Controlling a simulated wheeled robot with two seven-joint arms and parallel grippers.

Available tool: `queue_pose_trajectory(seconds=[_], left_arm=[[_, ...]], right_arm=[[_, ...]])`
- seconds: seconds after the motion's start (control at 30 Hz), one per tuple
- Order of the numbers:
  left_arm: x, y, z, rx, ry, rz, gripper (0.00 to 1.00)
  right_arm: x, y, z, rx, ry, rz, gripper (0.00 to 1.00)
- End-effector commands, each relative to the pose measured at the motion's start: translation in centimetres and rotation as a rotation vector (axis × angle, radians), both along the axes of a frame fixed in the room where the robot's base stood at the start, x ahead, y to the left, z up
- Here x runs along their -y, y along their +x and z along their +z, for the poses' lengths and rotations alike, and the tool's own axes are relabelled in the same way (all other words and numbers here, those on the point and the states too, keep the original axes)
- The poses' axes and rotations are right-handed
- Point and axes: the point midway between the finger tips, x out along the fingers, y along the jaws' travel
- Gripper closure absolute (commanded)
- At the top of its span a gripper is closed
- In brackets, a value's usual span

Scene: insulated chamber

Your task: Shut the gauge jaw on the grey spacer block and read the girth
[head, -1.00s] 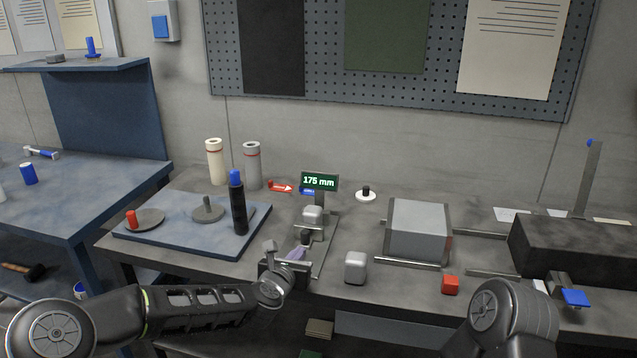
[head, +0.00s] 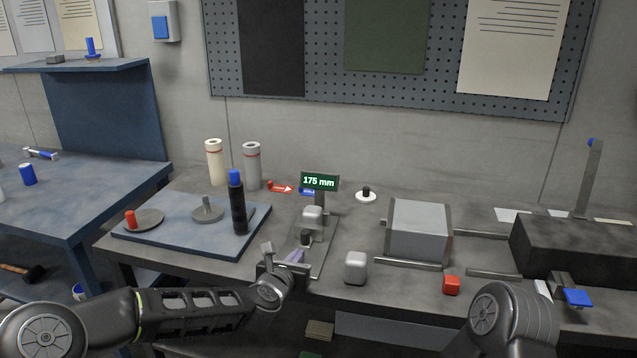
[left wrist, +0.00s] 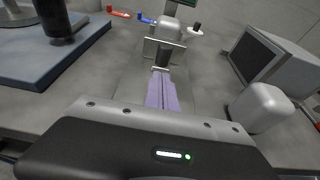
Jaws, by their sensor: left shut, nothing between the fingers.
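The gauge (head: 320,262) stands at the middle of the bench, and its green display (head: 319,181) reads 175 mm. A light grey rounded block (head: 312,215) sits in the gauge; it also shows in the left wrist view (left wrist: 165,28), behind an upright metal jaw plate (left wrist: 163,50). A similar grey block (head: 355,267) stands on the bench to the right. I cannot tell which is the spacer block. My left gripper (head: 295,257) is shut and empty, its purple fingers (left wrist: 162,90) pointing at the jaw's near side. Whether they touch it is unclear. My right gripper is out of view.
A blue board (head: 170,240) with discs and a black cylinder (head: 238,208) lies left of the gauge. A large grey box (head: 418,230) between rails and a small red cube (head: 451,285) stand right. A dark block (head: 575,245) fills the far right.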

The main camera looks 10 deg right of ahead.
Motion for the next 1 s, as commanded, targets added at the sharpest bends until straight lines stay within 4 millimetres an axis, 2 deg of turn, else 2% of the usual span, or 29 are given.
queue_pose_trajectory(seconds=[0.67, 1.0], left_arm=[[0.9, 2.6, 0.0, 0.000, -0.001, 0.000, 1.00], [0.8, 2.3, -0.1, 0.000, 0.000, 0.000, 1.00]], right_arm=[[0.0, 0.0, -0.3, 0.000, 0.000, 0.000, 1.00], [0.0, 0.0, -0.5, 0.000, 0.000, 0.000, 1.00]])
